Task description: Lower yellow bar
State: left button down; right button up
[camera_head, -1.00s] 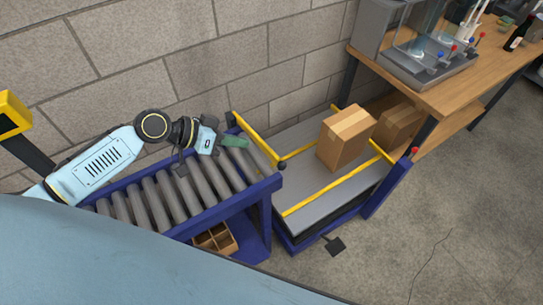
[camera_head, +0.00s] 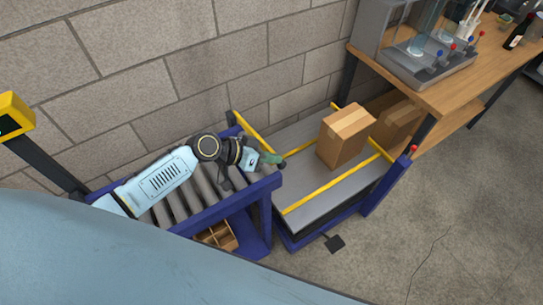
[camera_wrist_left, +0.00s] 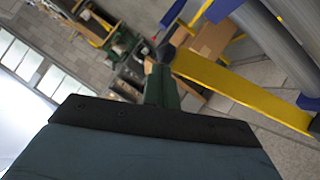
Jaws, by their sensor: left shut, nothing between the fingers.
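The yellow bar (camera_head: 253,132) slants across the right end of the roller conveyor (camera_head: 228,206), from a post at the wall side toward the front rail. A dark round knob at its free end is mostly hidden by my left gripper (camera_head: 277,162) in the head view. The gripper's green fingers are shut and empty, right at that end. In the left wrist view the bar (camera_wrist_left: 240,94) runs to the right of the fingers (camera_wrist_left: 161,84), and the dark knob (camera_wrist_left: 166,52) shows just beyond their tips. I cannot tell whether they touch. My right gripper is not in view.
A lift table (camera_head: 310,200) with yellow side rails stands right of the conveyor and carries a cardboard box (camera_head: 345,137). A second box (camera_head: 396,122) is behind it, by the wooden workbench (camera_head: 455,90). A block wall closes the back. The floor at right is clear.

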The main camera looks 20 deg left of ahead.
pick_arm(q)
jog(key=shift+m+y, duration=0.4)
jog(key=f+b, duration=0.1)
jog(key=f, duration=0.1)
jog(key=s+d+f+b, duration=0.1)
jog(key=f+b, duration=0.1)
jog(key=f, duration=0.1)
jog(key=f+b, duration=0.2)
jog(key=shift+s+d+f, duration=0.15)
jog(key=shift+s+f, duration=0.2)
jog(key=s+a+r+p, duration=0.1)
jog(key=s+a+r, duration=0.1)
jog(key=r, duration=0.3)
jog(key=s+a+r+p, duration=0.1)
jog(key=s+a+r, duration=0.2)
jog(key=a+r, duration=0.2)
jog(key=shift+r+t, duration=0.3)
